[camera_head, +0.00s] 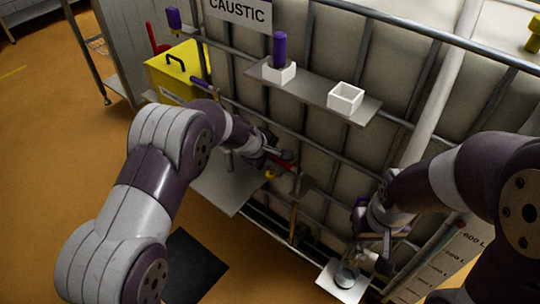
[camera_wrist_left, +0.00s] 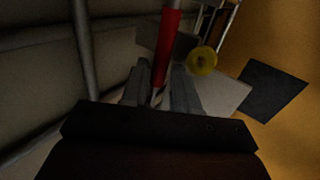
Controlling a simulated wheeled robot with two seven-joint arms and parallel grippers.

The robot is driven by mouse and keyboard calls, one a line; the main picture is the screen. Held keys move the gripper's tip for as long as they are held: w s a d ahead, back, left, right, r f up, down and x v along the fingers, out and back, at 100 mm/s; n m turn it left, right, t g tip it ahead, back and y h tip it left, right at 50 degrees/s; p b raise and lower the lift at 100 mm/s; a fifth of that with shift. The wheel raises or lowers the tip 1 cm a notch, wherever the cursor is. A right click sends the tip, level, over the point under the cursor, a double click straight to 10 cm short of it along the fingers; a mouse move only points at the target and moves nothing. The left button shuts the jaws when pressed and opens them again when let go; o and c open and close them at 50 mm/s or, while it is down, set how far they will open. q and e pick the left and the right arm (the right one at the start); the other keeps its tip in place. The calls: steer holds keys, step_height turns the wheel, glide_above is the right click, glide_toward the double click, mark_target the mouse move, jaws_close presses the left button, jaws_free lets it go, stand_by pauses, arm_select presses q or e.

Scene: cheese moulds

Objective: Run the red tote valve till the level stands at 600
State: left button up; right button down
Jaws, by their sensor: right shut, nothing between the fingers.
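The red valve handle (camera_head: 281,164) is on the front of the caged tote, under the grey shelf. My left gripper (camera_head: 272,156) is at this handle. In the left wrist view the red handle (camera_wrist_left: 167,45) runs down between the two fingers (camera_wrist_left: 158,92); whether they press on it is too dark to tell. A white level scale (camera_head: 455,252) stands at the lower right, with "600 L" near its top. I cannot make out the liquid level. My right gripper (camera_head: 376,236) is shut and empty, left of the scale.
A grey shelf (camera_head: 315,92) holds a white holder (camera_head: 279,73) with a purple item and an empty white box (camera_head: 345,98). A yellow bin (camera_head: 180,70) stands at left. A glass vessel (camera_head: 346,278) sits low, below my right gripper. A black mat (camera_head: 185,268) lies on the floor.

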arm_select(q)
jaws_close()
steer(key=shift+s+a+r, duration=0.1)
steer(key=shift+s, duration=0.05)
steer(key=s+n+p, duration=0.1)
steer(key=n+y+p, duration=0.1)
steer(key=shift+s+a+r+n+t+p, duration=0.2)
steer(key=shift+s+a+n+t+p, duration=0.1)
steer(key=shift+s+t, duration=0.1)
steer(key=s+d+n+g+y+p, duration=0.1)
steer(key=s+d+n+y+p, duration=0.2)
steer(key=s+n+y+p, duration=0.4)
steer(key=shift+s+d+f+n+g+y+p, duration=0.35)
steer(key=shift+s+n+p, duration=0.75)
steer(key=shift+n+p, duration=2.45)
steer(key=shift+d+m+p, duration=0.1)
steer(key=shift+m+p, duration=0.15)
steer(key=shift+p, duration=0.1)
